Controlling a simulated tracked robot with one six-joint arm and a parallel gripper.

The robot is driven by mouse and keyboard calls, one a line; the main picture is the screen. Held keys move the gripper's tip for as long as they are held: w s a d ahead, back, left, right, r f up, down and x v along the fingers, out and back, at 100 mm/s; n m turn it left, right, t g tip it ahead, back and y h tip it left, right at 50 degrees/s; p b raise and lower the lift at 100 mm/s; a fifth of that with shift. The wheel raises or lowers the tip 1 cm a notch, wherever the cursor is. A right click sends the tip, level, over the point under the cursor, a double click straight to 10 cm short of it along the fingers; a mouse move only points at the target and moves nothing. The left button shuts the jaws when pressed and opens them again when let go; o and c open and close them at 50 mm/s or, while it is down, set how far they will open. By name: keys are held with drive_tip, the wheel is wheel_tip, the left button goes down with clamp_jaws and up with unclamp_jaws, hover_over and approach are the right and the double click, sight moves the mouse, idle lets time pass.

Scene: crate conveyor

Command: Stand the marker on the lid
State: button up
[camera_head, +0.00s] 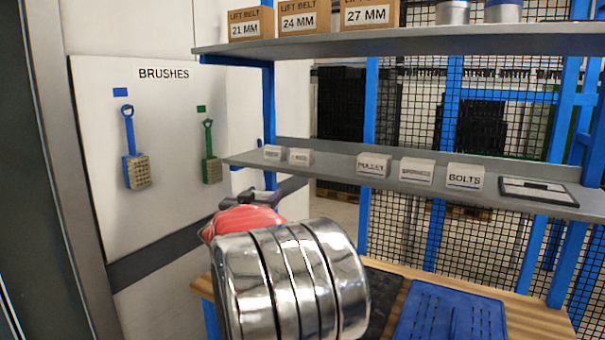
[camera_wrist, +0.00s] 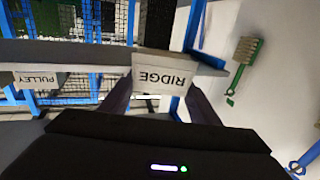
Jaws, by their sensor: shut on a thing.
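My gripper (camera_head: 265,195) is beyond my arm's large round housing, in front of the left end of the middle shelf. In the head view the hold is too small to make out. I see no marker and can pick out no lid; my arm hides part of the bench.
The middle shelf (camera_head: 335,171) bears several small labelled boxes, including BOLTS (camera_head: 464,177), and a flat framed panel (camera_head: 538,189). A wooden bench (camera_head: 527,322) below holds a blue tray (camera_head: 450,312). Brushes hang on the left board (camera_head: 165,130). The upper shelf (camera_head: 400,42) holds cartons and cans.

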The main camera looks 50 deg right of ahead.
drive_tip(key=w+a+f+n+t+y, duration=0.1)
drive_tip(key=w+a+f+t, duration=0.15)
drive_tip(key=a, duration=0.45)
drive_tip(key=w+a+f+n+t+y, duration=0.1)
drive_tip(key=w+a+f, duration=0.3)
drive_tip(key=a, duration=0.3)
drive_tip(key=a+f+n+t+y, duration=0.2)
drive_tip(key=a+f+y, duration=0.1)
drive_tip(key=a, duration=0.8)
drive_tip(key=a+f+n+t+y, duration=0.2)
drive_tip(key=a+f, duration=0.3)
drive_tip(key=a, duration=0.6)
drive_tip(key=a+f+n+t+y, duration=0.2)
drive_tip(key=a+f+n+y, duration=0.1)
drive_tip(key=a, duration=0.8)
drive_tip(key=shift+s+f+y, duration=0.2)
drive_tip(key=shift+f+y, duration=0.2)
drive_tip(key=shift+y, duration=0.1)
